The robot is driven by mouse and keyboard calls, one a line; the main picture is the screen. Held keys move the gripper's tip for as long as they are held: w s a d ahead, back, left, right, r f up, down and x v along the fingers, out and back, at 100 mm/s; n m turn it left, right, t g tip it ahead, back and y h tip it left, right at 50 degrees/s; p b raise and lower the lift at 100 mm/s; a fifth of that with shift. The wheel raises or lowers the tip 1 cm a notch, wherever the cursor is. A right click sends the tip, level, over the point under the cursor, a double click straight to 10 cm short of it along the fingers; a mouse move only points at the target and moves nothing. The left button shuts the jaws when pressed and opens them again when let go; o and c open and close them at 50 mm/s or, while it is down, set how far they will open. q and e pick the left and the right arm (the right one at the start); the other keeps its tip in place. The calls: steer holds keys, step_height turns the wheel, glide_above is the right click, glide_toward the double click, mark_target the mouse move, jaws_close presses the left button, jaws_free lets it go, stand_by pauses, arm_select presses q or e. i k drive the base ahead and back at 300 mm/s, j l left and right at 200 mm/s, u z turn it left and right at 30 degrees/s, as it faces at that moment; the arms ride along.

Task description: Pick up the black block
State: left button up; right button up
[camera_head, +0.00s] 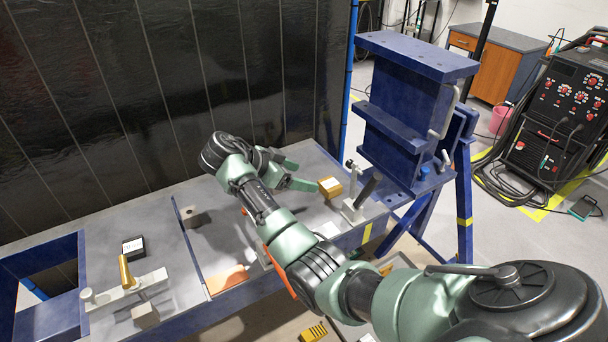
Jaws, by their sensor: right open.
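The black block (134,254) is a small dark box with a pale label on its top face. It lies on the grey table at the left, beside a metal clamp fixture. My right gripper (300,173) is over the back middle of the table, well to the right of the black block. Its two green fingers are spread apart, pointing right, with nothing seen between them. A tan block (330,188) with a light top lies just beyond the fingertips. My left gripper is not in view.
The clamp fixture (125,290) with a brass cylinder (126,271) stands in front of the black block. Another clamp (353,205) stands near the blue steel frame (400,110) at the right. A dark curtain (160,90) hangs behind the table. The table's left end has an opening.

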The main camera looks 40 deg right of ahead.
mark_target(134, 248)
steer(key=k, duration=1)
